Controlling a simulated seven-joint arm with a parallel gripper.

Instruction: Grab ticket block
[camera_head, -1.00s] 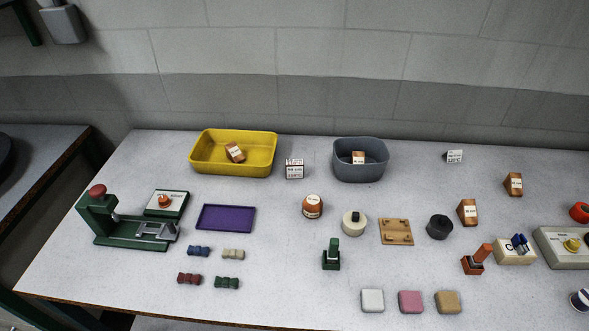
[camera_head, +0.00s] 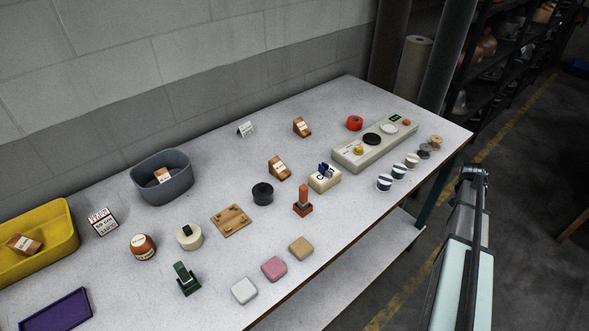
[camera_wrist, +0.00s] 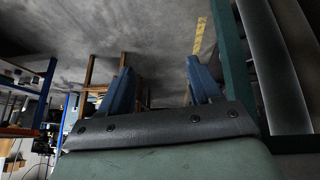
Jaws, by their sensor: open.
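Several brown blocks with white labels look like ticket blocks. One block (camera_head: 24,244) lies in the yellow bin (camera_head: 62,222) and one (camera_head: 162,175) in the grey bin (camera_head: 163,190). Two wedge-shaped ones stand on the table, one (camera_head: 279,168) near the black round pot and one (camera_head: 302,127) farther back. I cannot tell which one is meant. My gripper (camera_wrist: 158,75) shows in the wrist view with two blue fingers apart and nothing between them. It faces away from the table's objects, and no block shows there. My arm stands off the table's right end in the head view.
Between the wedge blocks and the right end are a blue-clipped cream block (camera_head: 324,179), a red stamp (camera_head: 303,203), a grey panel (camera_head: 375,146) and several spools (camera_head: 385,182). A white tent card (camera_head: 245,129) stands at the back. Open tabletop surrounds the wedge blocks.

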